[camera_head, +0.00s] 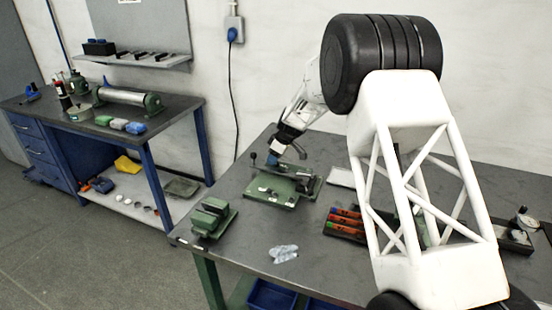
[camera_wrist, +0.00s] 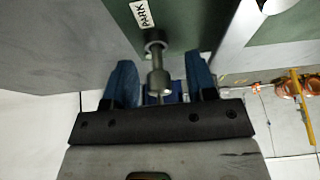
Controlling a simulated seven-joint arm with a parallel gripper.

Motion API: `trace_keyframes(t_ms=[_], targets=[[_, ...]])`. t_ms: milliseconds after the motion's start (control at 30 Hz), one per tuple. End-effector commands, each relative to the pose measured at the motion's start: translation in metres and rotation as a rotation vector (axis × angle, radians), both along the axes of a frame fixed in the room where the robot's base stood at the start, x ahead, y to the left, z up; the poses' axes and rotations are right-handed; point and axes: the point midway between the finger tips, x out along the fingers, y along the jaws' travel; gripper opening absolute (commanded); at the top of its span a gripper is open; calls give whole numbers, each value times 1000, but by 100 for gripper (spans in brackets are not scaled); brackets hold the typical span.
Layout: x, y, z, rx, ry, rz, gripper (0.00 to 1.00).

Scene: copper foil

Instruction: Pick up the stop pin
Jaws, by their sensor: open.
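The stop pin (camera_wrist: 160,78) appears to be the grey metal pin with a round knob in the wrist view. It lies between the two blue fingers of my gripper (camera_wrist: 158,64), with gaps on both sides. My gripper is open. A grey round collar (camera_wrist: 155,42) is just beyond the pin, beside a white label reading "PARK" (camera_wrist: 142,13). In the head view my gripper (camera_head: 279,160) is low over the back of the green fixture (camera_head: 262,195) on the table. The pin cannot be made out there.
A green vise-like block (camera_head: 212,217) stands left of the fixture. A crumpled clear piece (camera_head: 283,253) lies in front. The front-left table surface is mostly bare.

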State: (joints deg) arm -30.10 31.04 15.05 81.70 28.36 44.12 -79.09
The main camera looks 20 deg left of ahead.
Motion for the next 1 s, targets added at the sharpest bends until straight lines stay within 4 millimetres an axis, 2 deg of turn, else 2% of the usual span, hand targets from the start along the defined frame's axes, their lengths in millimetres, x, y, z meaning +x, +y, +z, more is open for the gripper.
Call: trace_keyframes(t_ms=[67,400,767,1000], targets=[[0,0,0,0,0,0,50],[0,0,0,0,0,0,0],[0,0,3,0,-1,0,0],[0,0,19,1,-1,1,0]])
